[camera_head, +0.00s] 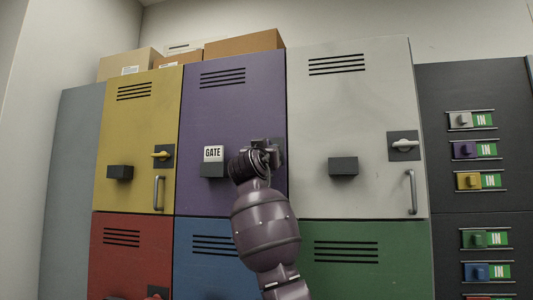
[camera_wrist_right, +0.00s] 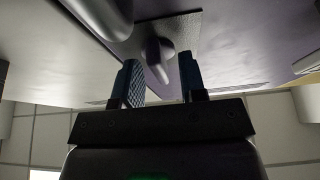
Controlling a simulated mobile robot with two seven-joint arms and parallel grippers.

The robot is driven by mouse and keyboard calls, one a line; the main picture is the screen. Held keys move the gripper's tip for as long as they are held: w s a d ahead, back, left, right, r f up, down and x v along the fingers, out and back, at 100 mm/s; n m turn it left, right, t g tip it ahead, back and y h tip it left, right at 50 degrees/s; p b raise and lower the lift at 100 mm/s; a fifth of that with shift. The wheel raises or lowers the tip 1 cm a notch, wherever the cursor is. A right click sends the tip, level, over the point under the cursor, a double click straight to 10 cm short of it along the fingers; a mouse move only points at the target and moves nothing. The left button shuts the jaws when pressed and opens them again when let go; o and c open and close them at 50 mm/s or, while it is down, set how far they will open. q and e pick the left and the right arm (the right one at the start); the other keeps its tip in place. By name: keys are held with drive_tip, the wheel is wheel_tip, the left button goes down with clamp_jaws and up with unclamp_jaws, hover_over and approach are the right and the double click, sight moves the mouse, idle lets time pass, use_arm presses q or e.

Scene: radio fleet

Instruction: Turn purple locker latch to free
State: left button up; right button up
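The purple locker (camera_head: 232,95) stands in the upper row between the yellow and white lockers. My right gripper (camera_head: 265,150) is at the right edge of its door and hides most of its latch; a bit of the dark latch plate (camera_head: 279,150) shows. In the right wrist view the latch knob (camera_wrist_right: 158,58) stands out from its textured plate (camera_wrist_right: 182,30). My right gripper also shows there (camera_wrist_right: 160,78), open, with one finger on each side of the knob and visible gaps. My left gripper is not in view.
A dark panel (camera_head: 475,190) with several IN sliders is at the right. Cardboard boxes (camera_head: 245,45) lie on top.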

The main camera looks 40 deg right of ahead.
drive_tip(key=v, duration=1)
drive_tip(key=shift+s+a+f, duration=0.15)
drive_tip(key=shift+s+a, duration=0.1)
drive_tip(key=shift+s, duration=0.05)
idle(0.4)
